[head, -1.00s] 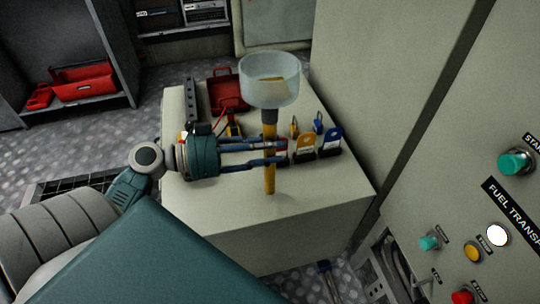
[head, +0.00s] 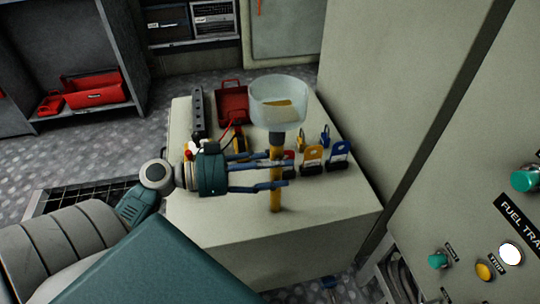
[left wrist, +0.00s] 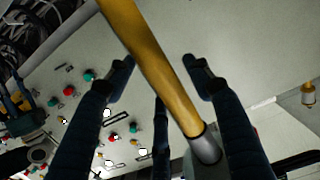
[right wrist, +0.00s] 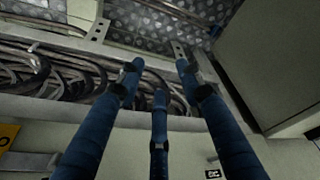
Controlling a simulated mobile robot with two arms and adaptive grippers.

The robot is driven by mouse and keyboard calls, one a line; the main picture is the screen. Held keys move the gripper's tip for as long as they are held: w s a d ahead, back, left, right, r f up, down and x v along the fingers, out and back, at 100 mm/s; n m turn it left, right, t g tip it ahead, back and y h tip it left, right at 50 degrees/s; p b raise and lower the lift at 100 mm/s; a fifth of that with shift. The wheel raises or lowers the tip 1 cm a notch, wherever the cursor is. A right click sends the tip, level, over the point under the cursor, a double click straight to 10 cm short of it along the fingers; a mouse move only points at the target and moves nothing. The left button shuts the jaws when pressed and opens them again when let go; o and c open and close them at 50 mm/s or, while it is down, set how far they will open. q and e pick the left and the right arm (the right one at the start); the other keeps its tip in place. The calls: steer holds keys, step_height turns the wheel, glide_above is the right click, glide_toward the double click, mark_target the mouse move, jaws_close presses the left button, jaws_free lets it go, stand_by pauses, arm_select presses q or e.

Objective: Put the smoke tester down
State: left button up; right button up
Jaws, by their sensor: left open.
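The smoke tester, a yellow pole (head: 276,202) with a clear cup (head: 278,103) on top, is upright with its foot at the cabinet top (head: 225,217). My left gripper (head: 288,173) reaches in from the left with its fingers open on either side of the pole. In the left wrist view the yellow pole (left wrist: 150,55) runs between the spread fingers (left wrist: 160,68), with a gap visible on both sides. My right gripper (right wrist: 158,72) shows only in the right wrist view. Its fingers are apart with nothing between them.
Yellow and blue padlocks (head: 312,157) stand just right of the pole. A red open box (head: 232,92) and a dark strip (head: 198,112) lie behind the gripper. A button panel (head: 470,235) rises at the right. The cabinet top's front part is clear.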

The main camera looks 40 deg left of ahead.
arm_select(q)
steer(key=v, duration=1.2)
steer(key=s+d+f+n+g+y, duration=0.3)
steer(key=d+f, duration=0.4)
steer(key=f, duration=0.3)
steer(key=s+d+f+n+g+y, duration=0.3)
steer(key=s+d+f+g+y, duration=0.2)
steer(key=f, duration=0.5)
steer(key=shift+d+f+g+y, duration=0.25)
steer(key=shift+d+g+y, duration=0.35)
steer(key=shift+d+y, duration=0.85)
steer(key=shift+d+h, duration=0.2)
steer(key=shift+h, duration=0.05)
